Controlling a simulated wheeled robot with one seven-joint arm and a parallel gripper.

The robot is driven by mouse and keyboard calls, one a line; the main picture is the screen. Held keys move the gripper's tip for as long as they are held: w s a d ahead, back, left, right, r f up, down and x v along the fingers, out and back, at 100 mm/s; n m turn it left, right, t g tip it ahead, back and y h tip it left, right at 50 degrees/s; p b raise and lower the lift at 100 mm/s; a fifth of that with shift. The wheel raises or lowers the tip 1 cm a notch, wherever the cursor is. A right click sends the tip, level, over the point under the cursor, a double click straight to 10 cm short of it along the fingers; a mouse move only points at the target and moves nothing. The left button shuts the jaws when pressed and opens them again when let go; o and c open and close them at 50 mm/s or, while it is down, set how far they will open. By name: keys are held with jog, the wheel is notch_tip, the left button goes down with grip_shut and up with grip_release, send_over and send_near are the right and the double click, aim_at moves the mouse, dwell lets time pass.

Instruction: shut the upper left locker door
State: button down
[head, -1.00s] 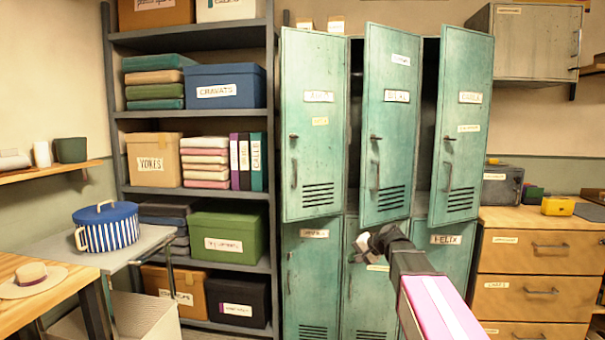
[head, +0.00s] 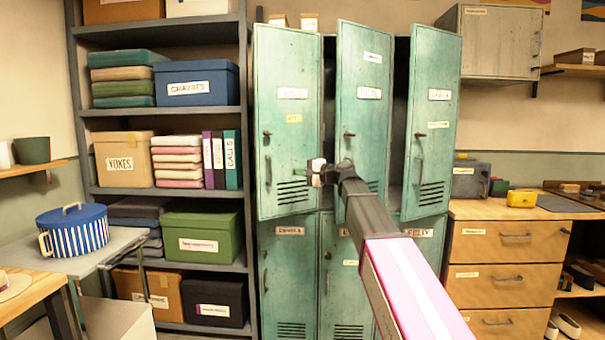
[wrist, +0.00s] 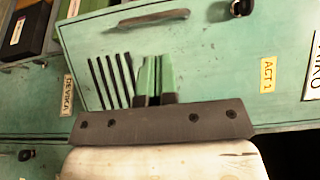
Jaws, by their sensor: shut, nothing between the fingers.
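The upper left locker door (head: 288,150) is green, with a white name label, a small yellow label, a dark knob, a handle and vent slots low down. It stands ajar, a dark gap showing along its right side. My gripper (head: 305,172) is at its lower right part, beside the vent slots. In the wrist view the same door (wrist: 215,65) fills most of the picture, turned sideways, with its handle and yellow label in sight. The fingers (wrist: 155,78) are together and empty, pointing at the door next to the slots. Whether they touch it I cannot tell.
The upper middle door (head: 362,60) and upper right door (head: 433,120) also stand open. The lower locker doors (head: 290,280) look shut. A dark shelf rack (head: 244,100) with boxes stands close on the left, a wooden drawer unit (head: 500,255) on the right.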

jog(key=x, duration=1)
jog(key=shift+a, duration=0.1)
